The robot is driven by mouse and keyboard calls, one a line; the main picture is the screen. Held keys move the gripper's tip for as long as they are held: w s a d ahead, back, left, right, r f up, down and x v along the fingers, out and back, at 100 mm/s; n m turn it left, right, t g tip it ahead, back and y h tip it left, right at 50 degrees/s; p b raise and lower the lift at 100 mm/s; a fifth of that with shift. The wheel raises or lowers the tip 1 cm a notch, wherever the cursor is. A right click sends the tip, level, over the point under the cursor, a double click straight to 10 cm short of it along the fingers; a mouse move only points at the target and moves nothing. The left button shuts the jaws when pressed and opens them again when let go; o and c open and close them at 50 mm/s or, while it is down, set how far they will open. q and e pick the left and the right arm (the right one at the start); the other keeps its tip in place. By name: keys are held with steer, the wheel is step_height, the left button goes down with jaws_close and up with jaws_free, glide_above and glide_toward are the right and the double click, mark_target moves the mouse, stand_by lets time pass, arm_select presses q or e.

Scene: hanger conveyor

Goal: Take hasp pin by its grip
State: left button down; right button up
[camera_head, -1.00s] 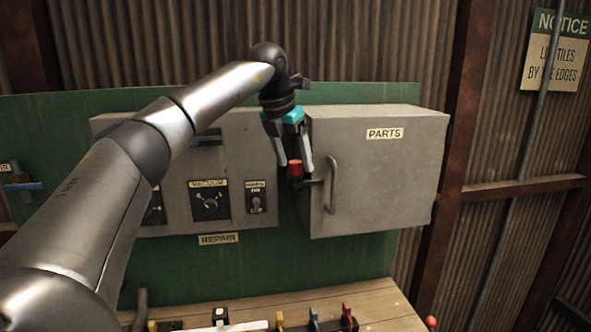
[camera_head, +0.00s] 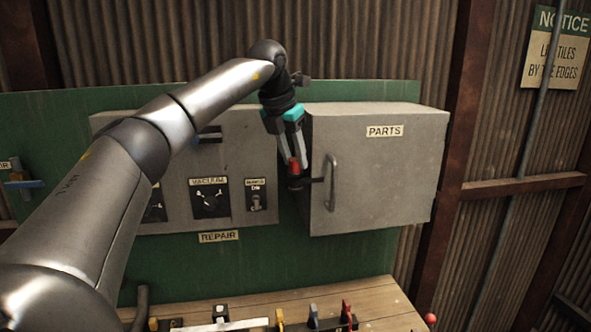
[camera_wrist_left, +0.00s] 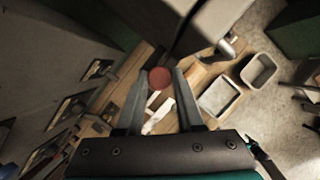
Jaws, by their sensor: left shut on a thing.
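The hasp pin's red grip (camera_head: 294,164) stands upright in the dark hasp (camera_head: 298,183) at the left edge of the parts cabinet (camera_head: 385,170). My left gripper (camera_head: 294,162) comes down from above and is shut on the red grip, one finger on each side. In the left wrist view the round red top of the pin (camera_wrist_left: 160,78) shows between the two fingertips. The pin's lower part is hidden in the hasp.
The cabinet door has a vertical handle (camera_head: 331,183) just right of the hasp. A grey panel with a vacuum dial (camera_head: 209,198) and a switch (camera_head: 256,195) is on the left. A wooden bench (camera_head: 375,306) below carries several small coloured-handled items.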

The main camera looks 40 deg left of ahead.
mark_target(293, 160)
arm_select(q)
steer(key=shift+r, duration=0.1)
step_height(293, 160, up, 6)
steer(key=shift+r, duration=0.2)
steer(key=shift+s+r, duration=0.1)
steer(key=shift+r, duration=0.2)
steer(key=s+d+b, duration=0.2)
steer(key=s, duration=1.5)
steer(key=shift+s+b, duration=0.35)
steer(key=shift+b, duration=0.05)
steer(key=shift+f, duration=0.1)
